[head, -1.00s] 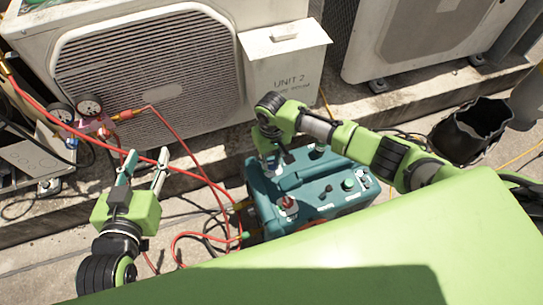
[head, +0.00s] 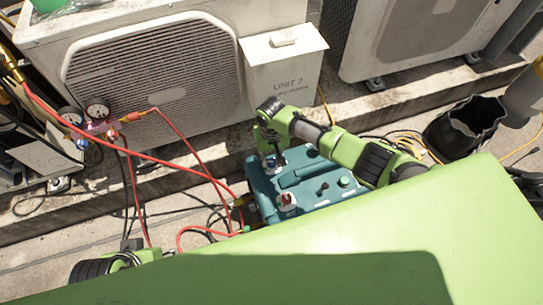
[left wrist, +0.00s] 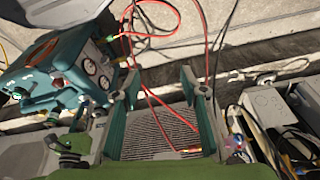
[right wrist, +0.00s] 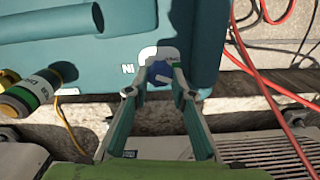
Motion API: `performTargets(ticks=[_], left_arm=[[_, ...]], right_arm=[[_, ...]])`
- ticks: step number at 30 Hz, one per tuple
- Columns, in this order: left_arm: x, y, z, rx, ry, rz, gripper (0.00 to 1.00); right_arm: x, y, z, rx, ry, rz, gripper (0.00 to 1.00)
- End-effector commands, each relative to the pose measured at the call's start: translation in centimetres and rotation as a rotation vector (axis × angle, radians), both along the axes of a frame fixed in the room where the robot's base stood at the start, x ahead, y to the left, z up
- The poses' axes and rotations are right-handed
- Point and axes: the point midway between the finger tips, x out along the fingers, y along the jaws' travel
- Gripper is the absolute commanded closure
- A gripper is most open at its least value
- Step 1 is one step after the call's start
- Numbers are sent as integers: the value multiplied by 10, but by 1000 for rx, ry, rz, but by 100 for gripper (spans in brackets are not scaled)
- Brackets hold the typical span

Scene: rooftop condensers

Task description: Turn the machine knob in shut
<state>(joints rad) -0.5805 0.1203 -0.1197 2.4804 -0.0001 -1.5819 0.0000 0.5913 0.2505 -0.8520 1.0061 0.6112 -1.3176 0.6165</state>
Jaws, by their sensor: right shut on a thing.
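The teal machine (head: 315,188) stands on the ground in front of the condensers in the head view. In the right wrist view its blue knob (right wrist: 158,71) sits beside a white label reading IN. My right gripper (right wrist: 159,80) is shut on this knob, with a finger on each side. In the head view this gripper (head: 270,155) reaches down at the machine's far left corner, hiding the knob. A red knob (head: 287,200) and a green knob (head: 345,182) show on the machine's top. My left gripper (left wrist: 160,76) is open and empty, its fingers apart in the left wrist view.
Red hoses (head: 185,150) run from the gauges (head: 97,112) at left to the machine. A condenser (head: 160,75) and a grey box marked UNIT 2 (head: 283,65) stand just behind it. A black bucket (head: 465,130) stands at right.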

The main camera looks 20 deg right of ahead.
Motion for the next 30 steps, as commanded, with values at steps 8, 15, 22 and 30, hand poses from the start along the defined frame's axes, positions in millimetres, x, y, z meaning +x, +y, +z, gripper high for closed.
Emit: performTargets(ticks=[8,15,22,30], left_arm=[[9,-2,-24,0,18,-1,61],[14,-4,-70,1,43,-6,61],[11,-4,-120,3,69,-10,61],[-7,-3,-176,6,98,-16,61]], right_arm=[[-1,0,2,-1,1,-88,99],[-1,0,3,0,2,-203,99],[-1,0,3,1,3,-359,99],[-1,-1,3,0,2,-606,99]])
